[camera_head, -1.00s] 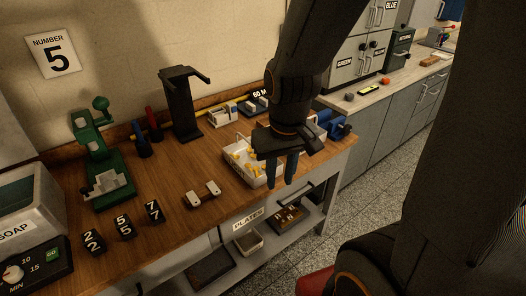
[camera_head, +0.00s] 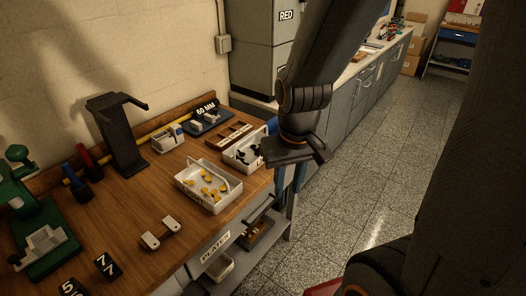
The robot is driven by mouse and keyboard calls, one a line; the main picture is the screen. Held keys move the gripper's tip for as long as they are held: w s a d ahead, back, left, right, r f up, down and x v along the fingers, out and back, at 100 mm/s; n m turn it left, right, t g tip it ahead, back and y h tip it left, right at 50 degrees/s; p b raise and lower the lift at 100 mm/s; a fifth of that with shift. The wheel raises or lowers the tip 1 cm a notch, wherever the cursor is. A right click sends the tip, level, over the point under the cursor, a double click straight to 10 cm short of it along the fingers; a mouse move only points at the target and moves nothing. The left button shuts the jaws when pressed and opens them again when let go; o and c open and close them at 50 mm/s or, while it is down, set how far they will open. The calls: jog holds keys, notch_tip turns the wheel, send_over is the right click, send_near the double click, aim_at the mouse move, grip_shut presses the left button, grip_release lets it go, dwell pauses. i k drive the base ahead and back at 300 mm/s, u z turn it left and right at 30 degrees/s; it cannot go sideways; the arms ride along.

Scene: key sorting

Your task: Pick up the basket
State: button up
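A white basket (camera_head: 228,200) with a handle and yellow pieces in it stands near the front edge of the wooden workbench. A second white basket (camera_head: 234,162) with black pieces stands behind it to the right, partly hidden by my arm. My gripper (camera_head: 290,178) points down at the right end of the bench, to the right of both baskets and apart from the yellow-piece basket.
A small two-knobbed bracket (camera_head: 161,233) lies left of the baskets. Shelves lie below the bench. The speckled floor (camera_head: 345,205) at right is open.

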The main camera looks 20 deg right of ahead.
aim_at(244, 156)
jog(key=z, duration=1.95)
jog(key=i, duration=1.5)
jog(key=u, duration=3.5)
jog(key=i, duration=0.5)
